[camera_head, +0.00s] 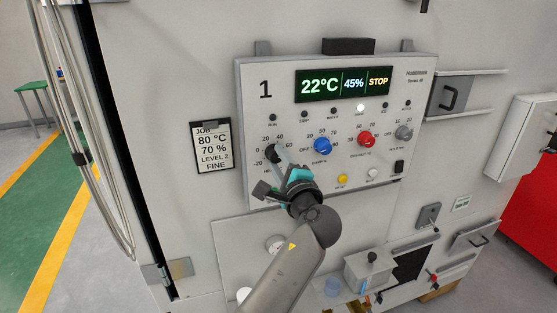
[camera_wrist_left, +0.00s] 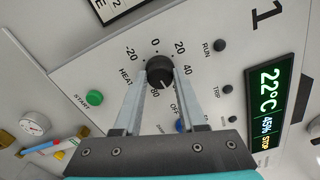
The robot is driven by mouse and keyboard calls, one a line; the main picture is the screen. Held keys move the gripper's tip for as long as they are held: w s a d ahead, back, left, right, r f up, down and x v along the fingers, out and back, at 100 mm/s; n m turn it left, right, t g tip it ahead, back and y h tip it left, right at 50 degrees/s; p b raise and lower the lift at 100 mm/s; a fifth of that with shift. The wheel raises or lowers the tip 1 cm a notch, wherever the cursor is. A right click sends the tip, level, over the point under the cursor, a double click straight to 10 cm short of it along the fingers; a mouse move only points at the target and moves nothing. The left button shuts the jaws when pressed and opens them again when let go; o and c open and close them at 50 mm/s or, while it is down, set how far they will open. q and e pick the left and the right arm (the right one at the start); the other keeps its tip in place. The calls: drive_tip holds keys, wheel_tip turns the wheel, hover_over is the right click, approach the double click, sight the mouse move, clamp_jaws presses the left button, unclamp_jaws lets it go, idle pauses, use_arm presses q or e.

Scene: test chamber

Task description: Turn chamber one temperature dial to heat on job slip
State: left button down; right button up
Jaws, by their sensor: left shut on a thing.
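The chamber one panel (camera_head: 250,90) carries a black temperature dial (camera_head: 271,152) at its lower left, labelled HEAT. My left gripper (camera_head: 278,158) is shut on this dial. In the left wrist view the two fingers of the left gripper (camera_wrist_left: 161,82) sit on either side of the round black dial (camera_wrist_left: 160,66). Scale numbers ring it; the fingers hide part of the scale, and I cannot read the exact setting. The job slip (camera_head: 211,150) on the left reads 80 °C, 70 %, LEVEL 2, FINE. The display (camera_head: 343,83) reads 22°C, 45%, STOP. My right gripper is not in view.
A blue knob (camera_head: 323,146), a red knob (camera_head: 366,139) and a grey knob (camera_head: 404,132) stand to the dial's right. A yellow button (camera_head: 342,179) is below them. A green START button (camera_wrist_left: 94,97) and a gauge (camera_wrist_left: 34,124) show in the left wrist view.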

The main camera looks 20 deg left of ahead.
use_arm(q)
drive_tip(key=m, duration=0.4)
drive_tip(key=shift+r, duration=0.1)
drive_tip(key=shift+m, duration=2.2)
drive_tip(key=shift+c, duration=2.4)
unclamp_jaws()
